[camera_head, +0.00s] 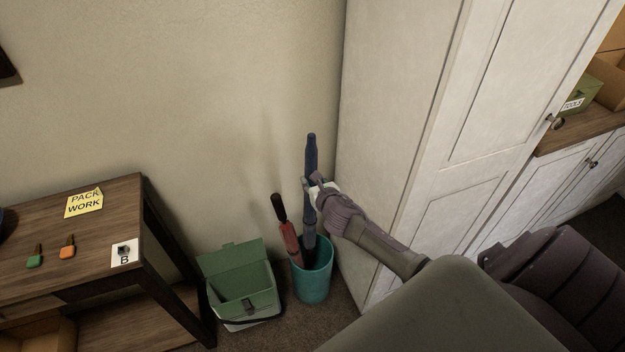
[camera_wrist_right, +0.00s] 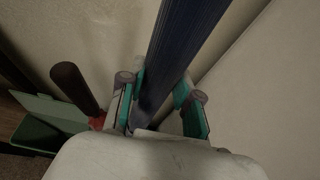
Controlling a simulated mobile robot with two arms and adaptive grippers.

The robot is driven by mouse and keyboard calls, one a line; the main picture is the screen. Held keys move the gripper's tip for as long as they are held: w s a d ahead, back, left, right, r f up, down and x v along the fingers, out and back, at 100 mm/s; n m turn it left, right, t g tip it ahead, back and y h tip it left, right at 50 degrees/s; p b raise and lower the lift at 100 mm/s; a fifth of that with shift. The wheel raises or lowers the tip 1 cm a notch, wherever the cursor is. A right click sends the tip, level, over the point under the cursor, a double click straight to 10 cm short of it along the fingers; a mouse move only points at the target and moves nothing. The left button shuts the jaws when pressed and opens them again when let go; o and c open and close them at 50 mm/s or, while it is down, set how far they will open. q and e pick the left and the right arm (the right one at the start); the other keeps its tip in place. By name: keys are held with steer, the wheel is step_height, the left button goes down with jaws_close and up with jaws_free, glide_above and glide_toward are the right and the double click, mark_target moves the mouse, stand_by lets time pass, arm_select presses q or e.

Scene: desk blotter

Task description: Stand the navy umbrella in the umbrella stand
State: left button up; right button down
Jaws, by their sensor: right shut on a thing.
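The navy umbrella (camera_head: 311,155) is upright, its lower end inside the teal umbrella stand (camera_head: 314,284). Whether its tip touches the bottom is hidden. My right gripper (camera_head: 312,190) is shut on the navy umbrella above the stand's rim. In the right wrist view the navy umbrella (camera_wrist_right: 183,45) runs up between the fingers of the right gripper (camera_wrist_right: 160,108). A red umbrella (camera_head: 290,243) with a dark handle leans in the same stand, to the left of the navy one. My left gripper is not in view.
A green box (camera_head: 240,282) with an open lid stands left of the stand. A wooden desk (camera_head: 100,230) is further left. A white cabinet (camera_head: 400,130) rises close on the right, and the wall is behind. Free room around the stand is narrow.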

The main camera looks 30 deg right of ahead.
steer(key=shift+f+b, duration=2)
steer(key=shift+f, duration=0.7)
steer(key=c, duration=0.7)
jaws_free()
steer(key=shift+c, duration=0.2)
steer(key=shift+f, duration=0.1)
steer(key=shift+s, duration=0.1)
steer(key=v, duration=1.2)
